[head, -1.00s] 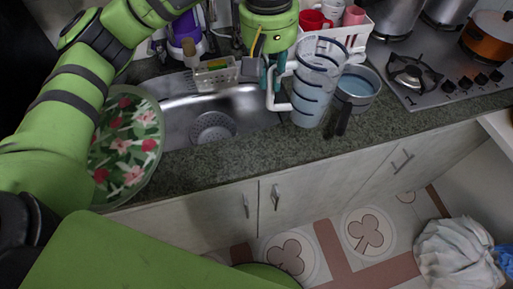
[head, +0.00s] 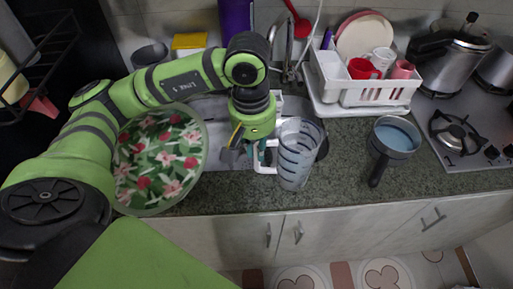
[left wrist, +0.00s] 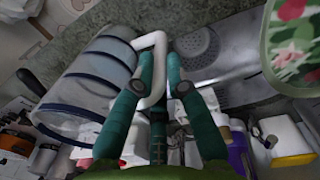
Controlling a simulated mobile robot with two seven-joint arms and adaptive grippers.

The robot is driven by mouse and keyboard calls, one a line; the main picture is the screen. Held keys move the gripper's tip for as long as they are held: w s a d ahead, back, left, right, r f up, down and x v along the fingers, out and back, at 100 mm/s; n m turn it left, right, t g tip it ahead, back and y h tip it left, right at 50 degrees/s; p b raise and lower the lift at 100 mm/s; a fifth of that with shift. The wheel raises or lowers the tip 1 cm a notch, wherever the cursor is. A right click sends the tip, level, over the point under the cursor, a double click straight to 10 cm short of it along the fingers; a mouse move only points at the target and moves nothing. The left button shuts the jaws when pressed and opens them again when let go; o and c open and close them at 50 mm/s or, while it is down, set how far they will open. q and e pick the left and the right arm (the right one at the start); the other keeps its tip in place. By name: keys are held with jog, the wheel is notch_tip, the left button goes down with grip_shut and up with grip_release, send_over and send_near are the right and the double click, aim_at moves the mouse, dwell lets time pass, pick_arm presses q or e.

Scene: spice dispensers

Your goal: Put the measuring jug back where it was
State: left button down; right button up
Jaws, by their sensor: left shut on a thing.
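The measuring jug (head: 296,160) is clear with dark bands and a white handle. It looks roughly upright at the sink's right end, over the counter's front strip; I cannot tell if its base touches anything. My left gripper (head: 262,152) is at the handle on the jug's left side and shut on it. In the left wrist view the jug (left wrist: 95,75) lies left of my left gripper's teal fingers (left wrist: 163,78), with the handle between them. My right gripper is not in view.
A saucepan of bluish liquid (head: 396,137) stands right of the jug, with bare counter (head: 345,160) between. A white dish rack (head: 375,95) with cups and plates is behind. A large floral bowl (head: 160,160) is left. A stove (head: 470,140) is at far right.

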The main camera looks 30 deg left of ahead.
pick_arm(q)
jog(key=shift+f+p, duration=0.3)
jog(key=shift+f, duration=0.6)
jog(key=shift+f+b, duration=0.3)
jog(key=shift+b, duration=0.05)
jog(key=c, duration=1.2)
grip_release()
jog(key=shift+c, duration=0.2)
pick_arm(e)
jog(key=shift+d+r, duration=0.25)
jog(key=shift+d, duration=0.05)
pick_arm(q)
jog(key=shift+r, duration=0.4)
jog(key=r, duration=0.7)
jog(key=r+b, duration=0.1)
jog(key=r, duration=0.2)
jog(key=shift+s+a+r, duration=0.15)
jog(key=shift+a+r, duration=0.1)
jog(key=shift+r, duration=0.15)
jog(key=shift+s+r, duration=0.1)
jog(key=shift+r, duration=0.25)
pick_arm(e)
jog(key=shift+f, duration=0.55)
